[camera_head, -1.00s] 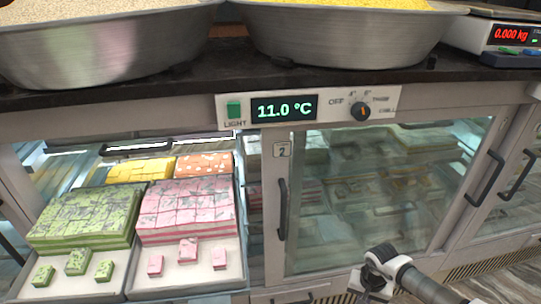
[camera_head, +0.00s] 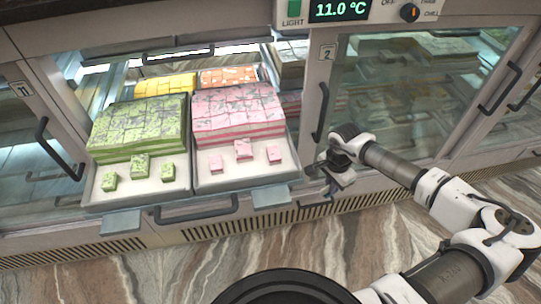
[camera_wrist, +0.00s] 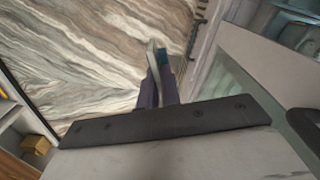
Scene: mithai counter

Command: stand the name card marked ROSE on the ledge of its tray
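The tray of pink sweets (camera_head: 243,184) is pulled out at the front of the open counter in the head view, with a small grey ledge (camera_head: 272,196) jutting out below its front edge. No card stands on that ledge, and I see no readable ROSE card. My gripper (camera_head: 330,186) is right of the pink tray, near the cabinet front. In the wrist view my fingers (camera_wrist: 158,72) are close together, with a grey strip and a blue patch at their tips. I cannot tell whether these are a held card or parts of the fingers.
The tray of green sweets (camera_head: 136,195) is left of the pink one, with its own bare ledge (camera_head: 122,223). Black door handles (camera_head: 319,113) project from the cabinet. A drawer handle (camera_head: 196,212) is below the trays. Marbled floor (camera_head: 200,270) in front is clear.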

